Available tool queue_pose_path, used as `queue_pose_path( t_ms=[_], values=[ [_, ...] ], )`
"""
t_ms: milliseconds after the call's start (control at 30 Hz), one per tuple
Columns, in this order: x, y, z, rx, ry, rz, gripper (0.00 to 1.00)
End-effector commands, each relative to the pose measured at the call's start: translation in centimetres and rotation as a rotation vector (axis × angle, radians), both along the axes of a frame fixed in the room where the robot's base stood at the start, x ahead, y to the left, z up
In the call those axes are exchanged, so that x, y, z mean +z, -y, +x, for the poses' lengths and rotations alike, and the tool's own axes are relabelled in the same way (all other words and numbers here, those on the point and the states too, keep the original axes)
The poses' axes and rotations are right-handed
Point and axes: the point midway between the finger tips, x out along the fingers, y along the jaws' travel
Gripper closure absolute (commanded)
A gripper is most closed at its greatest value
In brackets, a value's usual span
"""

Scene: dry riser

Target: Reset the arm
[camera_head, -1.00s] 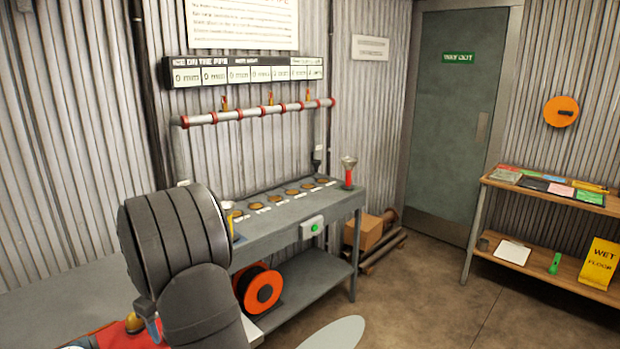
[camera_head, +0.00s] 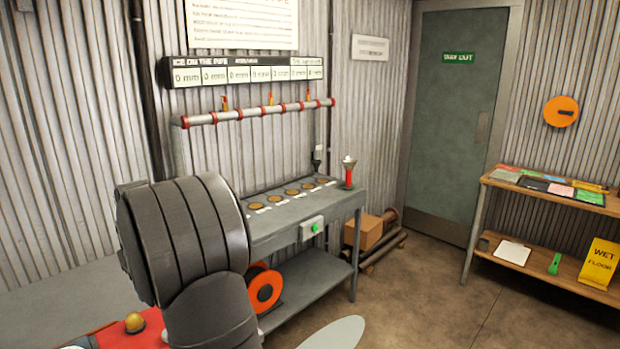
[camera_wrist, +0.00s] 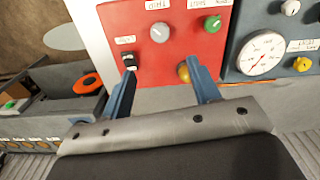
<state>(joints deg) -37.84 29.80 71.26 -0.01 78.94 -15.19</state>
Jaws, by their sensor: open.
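My gripper (camera_wrist: 165,88) shows in the wrist view with two blue fingers spread apart and nothing between them. It is over a red control panel (camera_wrist: 170,62) that carries a grey knob (camera_wrist: 160,33), a green knob (camera_wrist: 212,23), a black switch (camera_wrist: 128,57) and a brass-coloured knob (camera_wrist: 183,73). The right finger is close beside the brass knob; I cannot tell whether they touch. In the head view the red panel (camera_head: 145,333) is at the bottom left, partly behind my dark arm, which hides the gripper.
A dark panel with a white gauge (camera_wrist: 261,52) adjoins the red one. A grey bench (camera_head: 290,210) with several brown discs stands beyond my arm, with an orange reel (camera_head: 264,288) underneath. A shelf (camera_head: 545,188) stands at the right. The floor between is open.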

Motion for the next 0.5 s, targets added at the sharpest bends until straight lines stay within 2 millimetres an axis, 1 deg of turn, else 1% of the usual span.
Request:
queue_pose_path(
  t_ms=[33, 133, 167, 200, 400, 500],
  values=[
    [1.1, 0.0, 0.0, 0.0, 0.003, 0.003, 0.44],
    [3.1, 0.0, 0.1, 0.0, 0.003, 0.003, 0.44],
    [3.4, 0.0, 0.0, -0.006, 0.001, 0.001, 0.44],
    [2.7, 0.0, 0.0, -0.043, -0.003, -0.002, 0.44],
    [1.2, 0.0, 0.0, -0.204, -0.001, -0.001, 0.44],
    [1.1, -0.1, 0.1, -0.284, 0.0, 0.0, 0.44]
  ],
)
